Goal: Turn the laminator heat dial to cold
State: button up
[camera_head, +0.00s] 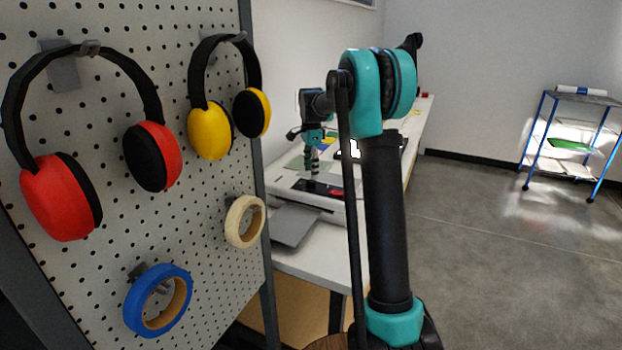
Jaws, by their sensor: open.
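The laminator (288,184) is a pale, low machine on the long white table, with a dark panel (318,187) on its top. A small red patch shows at the right of the panel; I cannot tell if it belongs to the heat dial. The dial itself and its setting are too small to make out. My gripper (313,172) points down over the dark panel, its fingers open and close to it. I cannot tell whether they touch the panel.
A grey tray (292,224) sticks out at the laminator's front. A pegboard at left holds red earmuffs (60,198), yellow earmuffs (209,132), blue tape (136,304) and cream tape (234,222). A blue-framed cart (543,132) stands at right; the floor between is clear.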

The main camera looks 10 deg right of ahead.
aim_at(311, 180)
jog(key=shift+f, duration=1.95)
jog(key=shift+c, duration=0.3)
grip_shut()
